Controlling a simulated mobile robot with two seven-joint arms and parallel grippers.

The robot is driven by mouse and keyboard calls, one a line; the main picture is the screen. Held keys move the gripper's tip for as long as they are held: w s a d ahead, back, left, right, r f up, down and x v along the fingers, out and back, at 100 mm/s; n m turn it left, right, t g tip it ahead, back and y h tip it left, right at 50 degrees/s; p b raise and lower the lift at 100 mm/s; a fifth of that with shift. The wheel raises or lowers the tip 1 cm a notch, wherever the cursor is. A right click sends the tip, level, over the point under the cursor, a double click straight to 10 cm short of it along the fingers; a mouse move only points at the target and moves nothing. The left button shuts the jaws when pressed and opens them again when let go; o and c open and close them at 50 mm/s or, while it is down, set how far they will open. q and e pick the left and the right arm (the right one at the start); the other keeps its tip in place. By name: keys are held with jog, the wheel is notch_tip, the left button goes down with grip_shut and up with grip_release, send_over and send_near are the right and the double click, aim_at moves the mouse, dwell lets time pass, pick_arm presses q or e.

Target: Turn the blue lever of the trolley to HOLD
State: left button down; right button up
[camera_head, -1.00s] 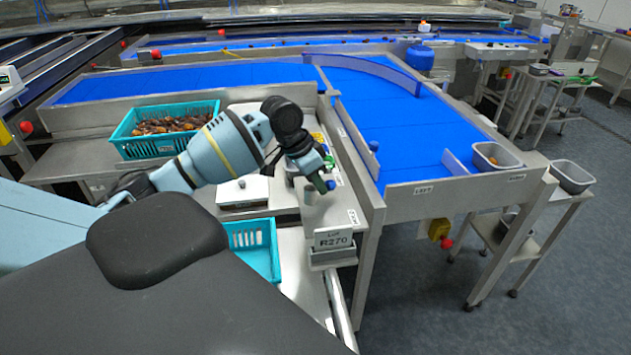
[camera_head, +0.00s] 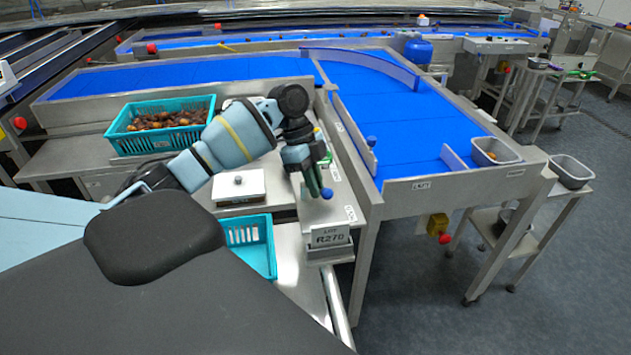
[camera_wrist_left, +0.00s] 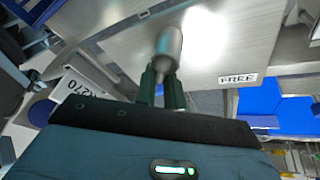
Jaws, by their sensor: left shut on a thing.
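The blue lever shows as a round blue knob (camera_head: 327,193) on the trolley's grey top, close to the front end. My left gripper (camera_head: 318,188) is shut on the lever, its fingers pointing down beside the knob. In the left wrist view the dark green fingers (camera_wrist_left: 162,88) close at a grey cylindrical piece (camera_wrist_left: 168,42), and the grip itself is partly hidden. A FREE label (camera_wrist_left: 238,79) lies to the right of the fingers there. In the head view the knob stands between two small labels, too small to read. My right gripper is not in view.
The lot plate marked R270 (camera_head: 330,237) stands at the trolley's front. A teal crate of dates (camera_head: 112,141), a white scale (camera_head: 240,187) and another teal crate (camera_head: 262,255) are left of the lever. The blue conveyor's steel frame (camera_head: 371,200) runs close on the right.

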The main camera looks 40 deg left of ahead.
pick_arm(q)
jog(key=shift+d+r+m+g, duration=0.15)
jog(key=shift+d+r+m, duration=0.1)
jog(key=shift+m, duration=0.35)
jog(key=shift+d+r+m+g, duration=0.1)
jog(key=shift+r+m+g, duration=0.1)
jog(key=shift+m, duration=0.4)
jog(key=c, duration=1.6)
grip_release()
jog(key=shift+c, duration=0.2)
jog(key=o, duration=0.3)
jog(key=shift+s+d+f, duration=0.1)
jog(key=shift+d, duration=0.1)
jog(key=shift+o, duration=0.2)
jog(key=shift+a+f, duration=0.1)
jog(key=shift+a, duration=0.15)
jog(key=shift+a+r, duration=0.1)
jog(key=shift+r, duration=0.15)
jog(key=v, duration=0.7)
jog(key=shift+r+b, duration=0.25)
jog(key=shift+b, duration=0.05)
